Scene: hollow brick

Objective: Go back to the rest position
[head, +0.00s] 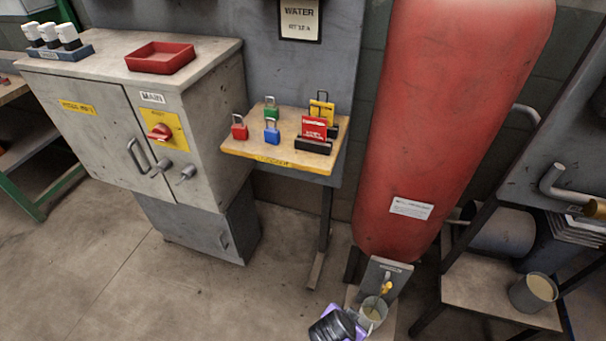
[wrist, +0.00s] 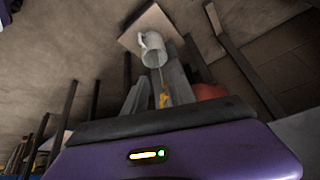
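My gripper (head: 338,326) shows as a black and purple shape at the bottom edge of the head view, just left of a grey cup (head: 373,311). Its fingertips are not clear, so I cannot tell whether it is open or shut. The cup stands below a yellow tap (head: 386,287) on a grey plate at the foot of the red tank (head: 450,120). In the wrist view the cup (wrist: 153,50) and the yellow tap (wrist: 163,99) lie beyond the purple gripper body, with a thin pale line between them. I see nothing held.
A small table (head: 240,148) holds several padlocks and red and yellow tags. A grey cabinet (head: 100,125) with a red switch (head: 160,132) and red tray (head: 160,57) stands left. A shelf (head: 490,290) with another can (head: 533,292) is right. The floor (head: 120,270) at left is clear.

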